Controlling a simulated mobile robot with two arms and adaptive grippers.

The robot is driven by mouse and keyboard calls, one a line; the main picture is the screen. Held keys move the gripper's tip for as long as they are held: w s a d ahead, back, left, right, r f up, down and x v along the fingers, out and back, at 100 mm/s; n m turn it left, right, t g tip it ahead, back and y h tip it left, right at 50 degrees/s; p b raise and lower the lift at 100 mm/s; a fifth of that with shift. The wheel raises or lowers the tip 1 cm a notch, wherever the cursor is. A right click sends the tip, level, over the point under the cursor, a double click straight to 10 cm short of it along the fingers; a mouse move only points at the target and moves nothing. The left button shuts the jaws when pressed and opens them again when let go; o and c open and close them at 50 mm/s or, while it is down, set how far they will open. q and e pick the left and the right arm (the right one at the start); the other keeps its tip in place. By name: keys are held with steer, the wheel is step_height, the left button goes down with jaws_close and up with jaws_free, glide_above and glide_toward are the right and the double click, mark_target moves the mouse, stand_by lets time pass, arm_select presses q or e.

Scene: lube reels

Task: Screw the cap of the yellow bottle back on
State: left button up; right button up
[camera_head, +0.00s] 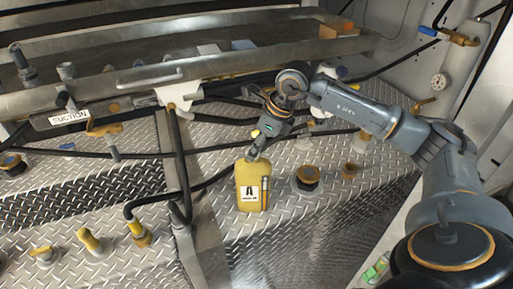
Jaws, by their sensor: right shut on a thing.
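The yellow bottle (249,188) stands upright on the diamond-plate floor in the middle of the view, with a black-and-white label on its front. My right arm reaches in from the right, and its gripper (255,153) points down at the bottle's top. The gripper is shut at the bottle's neck, on what looks like the cap. The cap itself is hidden by the fingers, so I cannot tell how it sits on the neck. My left gripper is not in view.
A dark round fitting (307,178) and a small brown one (349,171) stand right of the bottle. Black hoses and a metal post (183,240) are at its left. A metal shelf (120,80) with a SUCTION sign (69,118) runs behind. The floor before the bottle is clear.

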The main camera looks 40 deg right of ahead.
steer(key=shift+a+m+t+h, duration=0.1)
steer(key=shift+m+t+h, duration=0.2)
steer(key=shift+m, duration=0.8)
steer(key=shift+b, duration=0.3)
steer(key=shift+a+f+m+h+b, duration=0.15)
steer(key=shift+m+h+b, duration=0.3)
steer(key=shift+m, duration=0.65)
steer(key=shift+s+m+h, duration=0.1)
steer(key=shift+m+h, duration=0.35)
steer(key=shift+m, duration=0.75)
steer(key=shift+a+m+b, duration=0.1)
steer(key=shift+m+b, duration=0.3)
steer(key=shift+m, duration=0.1)
steer(key=shift+h, duration=0.3)
steer(key=o, duration=1.5)
steer(key=shift+r, duration=0.2)
